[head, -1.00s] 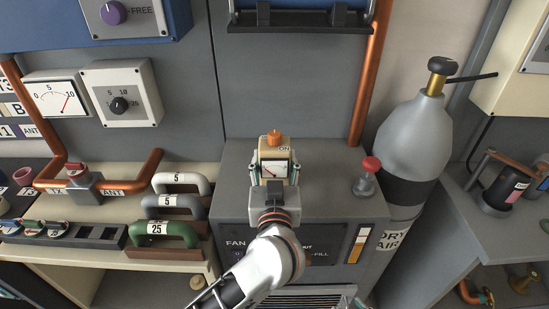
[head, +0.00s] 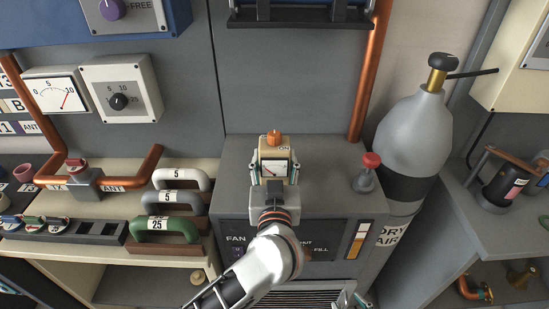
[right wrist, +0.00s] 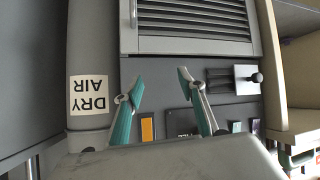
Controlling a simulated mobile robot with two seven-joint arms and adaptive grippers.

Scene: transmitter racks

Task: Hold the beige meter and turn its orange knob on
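The beige meter (head: 274,168), with a white dial face, stands upright on top of the grey cabinet in the head view. Its orange knob (head: 274,138) is on top, with lettering beside it that is partly cut off. The arm from the lower left ends in my left gripper (head: 275,178), whose fingers flank the meter's two sides and seem to touch them. My right gripper (right wrist: 160,85) is open and empty in the right wrist view, in front of the cabinet's front face. Only a teal bit of it (head: 361,299) shows at the head view's bottom edge.
A red-topped plunger (head: 368,170) stands on the cabinet (head: 325,165) right of the meter. A grey gas bottle (head: 410,135) is further right, and a copper pipe (head: 372,75) behind. Several handles, among them a green one (head: 165,228), stand left. The cabinet front has a vent (right wrist: 195,20).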

